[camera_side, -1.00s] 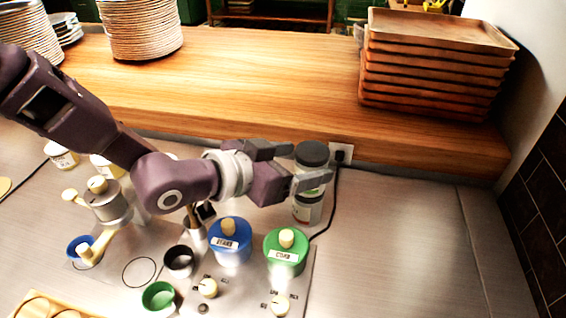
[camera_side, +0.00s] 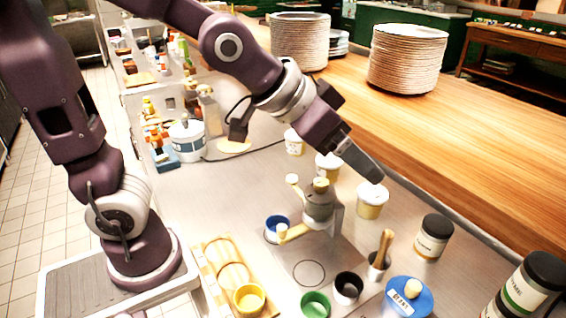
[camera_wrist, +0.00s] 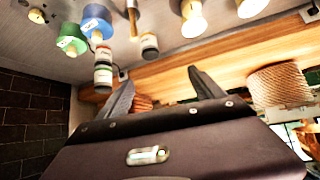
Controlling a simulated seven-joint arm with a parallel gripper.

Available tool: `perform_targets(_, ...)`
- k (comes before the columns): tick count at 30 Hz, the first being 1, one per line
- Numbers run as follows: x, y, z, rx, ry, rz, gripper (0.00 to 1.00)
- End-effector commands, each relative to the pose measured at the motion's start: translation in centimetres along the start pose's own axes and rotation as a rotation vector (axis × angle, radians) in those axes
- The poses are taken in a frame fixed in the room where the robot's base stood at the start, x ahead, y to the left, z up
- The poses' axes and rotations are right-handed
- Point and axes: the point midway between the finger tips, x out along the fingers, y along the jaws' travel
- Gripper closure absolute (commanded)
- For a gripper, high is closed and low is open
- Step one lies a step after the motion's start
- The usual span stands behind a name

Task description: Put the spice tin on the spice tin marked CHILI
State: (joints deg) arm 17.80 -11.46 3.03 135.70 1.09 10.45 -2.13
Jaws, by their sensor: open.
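Two spice tins stand one on the other at the lower right of the side view. The upper tin (camera_side: 522,290) has a black lid and a pale label with a green band; the lower tin (camera_side: 493,308) is mostly cut off. The stack also shows in the wrist view (camera_wrist: 103,75). A single black-lidded tin (camera_side: 433,238) with an orange-marked label stands apart; it shows in the wrist view too (camera_wrist: 149,45). I cannot read which is CHILI. My gripper (camera_side: 376,175) is open and empty above the white tubs, away from the tins; its spread fingers show in the wrist view (camera_wrist: 160,85).
A white tub (camera_side: 371,202) is below my gripper. A metal grinder (camera_side: 319,208), blue canister (camera_side: 408,300), black cup (camera_side: 347,288) and green cup (camera_side: 315,305) stand nearby. A wooden ledge (camera_side: 470,150) with plate stacks (camera_side: 408,60) runs behind. Bare counter lies left of the grinder.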

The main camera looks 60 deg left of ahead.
Motion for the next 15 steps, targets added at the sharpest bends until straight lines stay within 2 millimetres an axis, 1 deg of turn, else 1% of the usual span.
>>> perform_targets(1, -3.4, -2.0, 2.2, -0.043, -0.042, -0.044, 0.23)
perform_targets(2, -5.1, -2.8, 4.0, -0.066, -0.084, -0.067, 0.23)
perform_targets(3, -7.2, -3.6, 6.4, -0.096, -0.133, -0.095, 0.23)
perform_targets(6, -10.7, -4.2, 11.3, -0.152, -0.230, -0.141, 0.23)
perform_targets(9, -12.2, -4.2, 13.8, -0.179, -0.281, -0.161, 0.23)
perform_targets(11, -12.5, -4.1, 14.4, -0.185, -0.294, -0.164, 0.23)
perform_targets(15, -12.6, -4.1, 14.4, -0.184, -0.297, -0.164, 0.23)
